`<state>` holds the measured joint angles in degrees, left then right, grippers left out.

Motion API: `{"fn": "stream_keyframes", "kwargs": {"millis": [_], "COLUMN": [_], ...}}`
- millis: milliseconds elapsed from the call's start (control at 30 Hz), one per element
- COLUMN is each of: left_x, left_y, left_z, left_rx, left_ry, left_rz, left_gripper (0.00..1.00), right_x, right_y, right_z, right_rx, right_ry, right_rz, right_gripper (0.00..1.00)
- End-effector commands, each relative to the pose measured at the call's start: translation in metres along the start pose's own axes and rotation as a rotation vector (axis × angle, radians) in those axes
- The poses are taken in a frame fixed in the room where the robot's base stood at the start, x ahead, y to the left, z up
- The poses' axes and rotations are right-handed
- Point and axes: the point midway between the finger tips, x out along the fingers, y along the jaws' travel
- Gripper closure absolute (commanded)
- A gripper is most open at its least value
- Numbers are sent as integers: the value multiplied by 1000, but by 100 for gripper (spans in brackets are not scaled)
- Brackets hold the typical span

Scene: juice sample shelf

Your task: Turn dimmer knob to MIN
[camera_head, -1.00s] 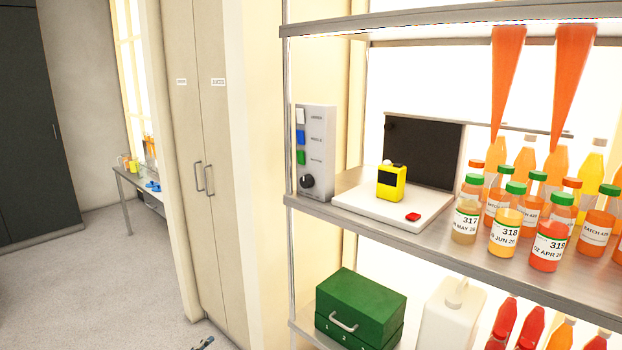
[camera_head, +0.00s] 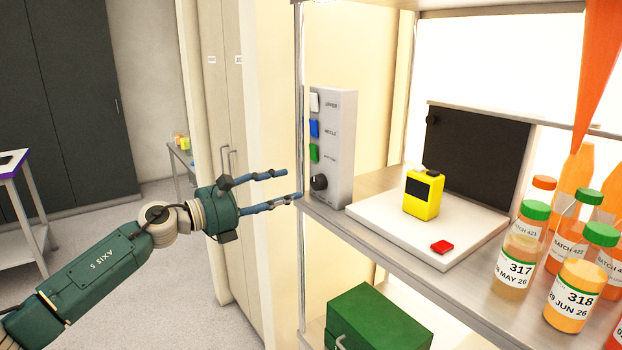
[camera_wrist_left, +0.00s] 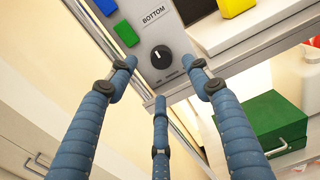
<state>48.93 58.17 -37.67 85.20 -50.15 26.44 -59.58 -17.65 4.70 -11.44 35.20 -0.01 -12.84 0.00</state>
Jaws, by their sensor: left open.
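The black dimmer knob (camera_head: 319,182) is at the bottom of a grey switch panel (camera_head: 341,150) on the left end of the shelf. In the left wrist view the knob (camera_wrist_left: 161,57) has a white pointer line, and the small lettering under it is too small to read surely. My left gripper (camera_head: 287,186) is open and empty, with blue fingers pointing at the panel, just left of the knob. In the left wrist view the fingers (camera_wrist_left: 160,84) are spread below and around the knob, apart from it. My right gripper is not in view.
White, blue (camera_head: 314,128) and green (camera_head: 314,152) buttons sit above the knob. The shelf post (camera_head: 300,90) stands beside the panel. A yellow device (camera_head: 424,195) is on a white stand (camera_head: 400,228). Juice bottles (camera_head: 515,255) stand right; a green box (camera_head: 375,320) is below.

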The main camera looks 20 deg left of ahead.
Motion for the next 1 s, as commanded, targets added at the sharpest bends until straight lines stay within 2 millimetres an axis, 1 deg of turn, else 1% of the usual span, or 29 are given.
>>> {"fn": "stream_keyframes", "kwargs": {"millis": [33,167,300,400,533,667,800,867,1000], "left_x": [12,38,59,69,76,76,76,76,76], "left_y": [-1,-1,0,1,0,1,1,1,0], "left_z": [6,5,3,2,1,0,0,0,0], "left_rx": [-4,-6,-6,-5,-6,-5,-5,-5,-5], "left_ry": [-4,-3,-2,-2,-1,-1,-1,-1,-2], "left_rz": [-2,-2,0,1,1,2,2,2,1], "left_gripper": [50,50,50,50,50,50,50,62,90], "right_x": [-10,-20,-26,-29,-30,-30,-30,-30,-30], "right_y": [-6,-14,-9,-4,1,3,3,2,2], "right_z": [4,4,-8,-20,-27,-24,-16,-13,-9], "right_rx": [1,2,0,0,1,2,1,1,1], "right_ry": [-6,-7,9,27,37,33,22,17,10], "right_rz": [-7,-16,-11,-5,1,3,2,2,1], "right_gripper": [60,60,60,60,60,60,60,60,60]}}
